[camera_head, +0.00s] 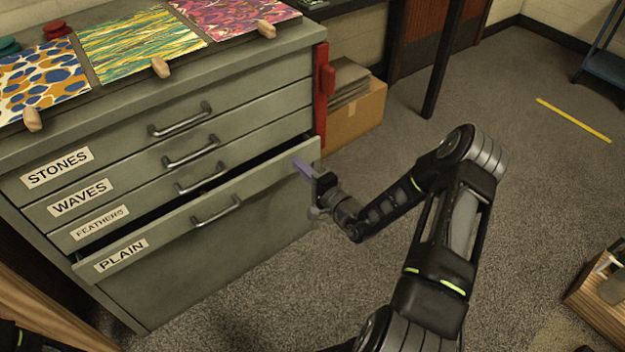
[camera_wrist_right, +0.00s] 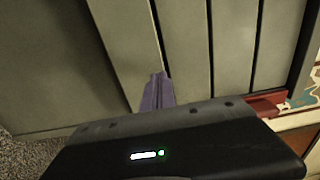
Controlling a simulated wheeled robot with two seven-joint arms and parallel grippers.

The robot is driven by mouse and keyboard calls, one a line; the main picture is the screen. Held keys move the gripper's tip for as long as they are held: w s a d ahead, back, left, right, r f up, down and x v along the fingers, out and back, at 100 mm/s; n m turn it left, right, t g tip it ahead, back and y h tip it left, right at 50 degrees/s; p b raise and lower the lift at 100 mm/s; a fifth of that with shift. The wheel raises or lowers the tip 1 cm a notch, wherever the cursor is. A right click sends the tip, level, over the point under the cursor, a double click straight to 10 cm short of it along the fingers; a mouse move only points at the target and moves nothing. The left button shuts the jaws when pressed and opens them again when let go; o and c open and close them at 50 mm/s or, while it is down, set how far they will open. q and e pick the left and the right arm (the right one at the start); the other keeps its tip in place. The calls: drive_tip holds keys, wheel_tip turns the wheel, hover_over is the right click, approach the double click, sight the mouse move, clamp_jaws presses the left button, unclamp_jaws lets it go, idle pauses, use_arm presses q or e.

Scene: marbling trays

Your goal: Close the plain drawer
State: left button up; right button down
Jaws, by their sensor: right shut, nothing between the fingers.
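The plain drawer (camera_head: 165,232) is the lowest labelled one in the grey-green cabinet, with a PLAIN label (camera_head: 120,255) and a bar handle (camera_head: 216,211). It stands partly out, with a dark gap behind its front's top edge. My right gripper (camera_head: 301,167) is shut and empty, its purple fingers at the right end of the drawer front near the top edge. In the right wrist view the fingers (camera_wrist_right: 156,92) overlap the drawer front (camera_wrist_right: 122,45); I cannot tell whether they touch it. My left gripper is out of view.
The stones (camera_head: 120,150), waves (camera_head: 130,180) and feathers (camera_head: 145,210) drawers above look shut. A red part (camera_head: 325,90) is on the cabinet's right edge, beside a cardboard box (camera_head: 358,115). Patterned sheets (camera_head: 140,42) lie on top. Carpet to the right is mostly clear.

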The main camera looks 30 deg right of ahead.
sight(290, 156)
drive_tip(key=shift+w+a, duration=0.1)
drive_tip(key=shift+w, duration=0.9)
drive_tip(key=w+b, duration=0.1)
drive_tip(key=w, duration=0.2)
drive_tip(key=shift+w+a, duration=0.15)
drive_tip(key=shift+w, duration=0.6)
drive_tip(key=shift+r, duration=0.2)
